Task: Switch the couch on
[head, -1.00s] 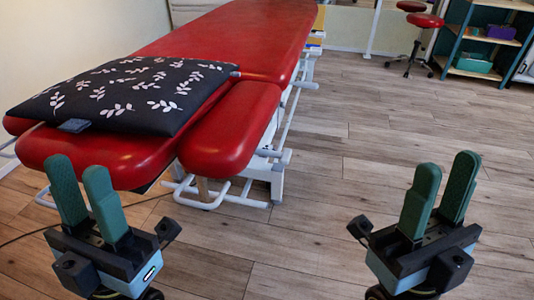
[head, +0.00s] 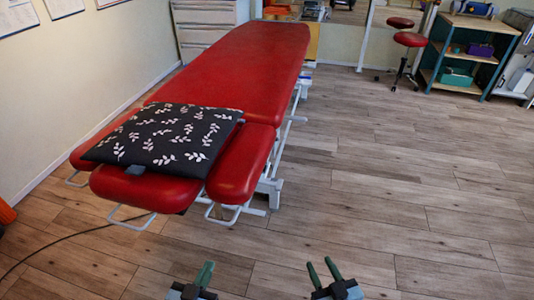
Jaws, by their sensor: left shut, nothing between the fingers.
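The red treatment couch (head: 235,65) stands on a white metal frame and runs away from me toward the back wall. A black cushion with white leaf prints (head: 165,138) lies on its near end, with a small grey tab at its front edge. I cannot make out a switch on the couch. My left gripper (head: 205,270) is shut and empty, low in the picture, in front of the couch and apart from it. My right gripper (head: 323,268) is open and empty, low and to the right of the couch's near end.
A dark cable (head: 62,240) runs over the wooden floor from the couch's near end to the left. A red stool (head: 408,40) and a shelf unit (head: 470,52) stand at the back right. A drawer cabinet (head: 205,20) stands behind the couch. The floor to the right is clear.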

